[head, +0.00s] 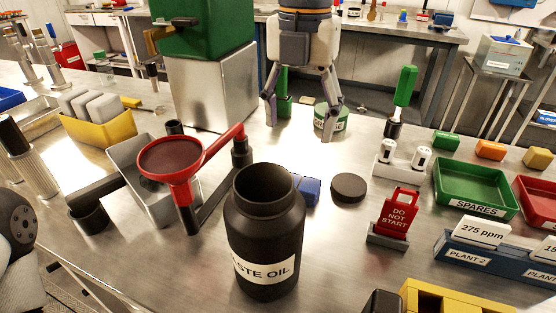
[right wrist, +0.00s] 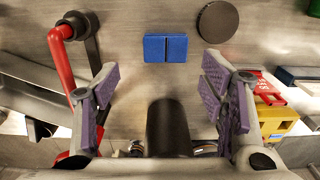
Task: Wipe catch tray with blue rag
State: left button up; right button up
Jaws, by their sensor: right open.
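The blue rag (head: 311,187) lies folded on the steel bench, partly hidden behind the black waste oil bottle (head: 265,225). In the right wrist view the rag (right wrist: 165,48) lies flat beyond my fingertips, apart from them. A metal tray (head: 157,213), which looks like the catch tray, sits under the red funnel (head: 172,160); the funnel and its arm hide part of its inside. My right gripper (head: 302,130) is open and empty, fingers pointing down, in the upper middle of the head view. My left gripper is not in view.
The open-topped bottle also shows low between my fingers in the right wrist view (right wrist: 168,128). A black round lid (head: 348,187) lies right of the rag. The red sign (head: 396,212), green tray (head: 474,190) and yellow bin (head: 97,128) stand around.

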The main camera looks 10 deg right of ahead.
aim_at(299, 182)
jog(key=f, duration=0.4)
jog(key=s+f, duration=0.1)
jog(key=f, duration=0.6)
jog(key=shift+s+f, duration=0.3)
jog(key=c, duration=0.9)
notch_tip(299, 182, up, 10)
jog(key=shift+r, duration=0.1)
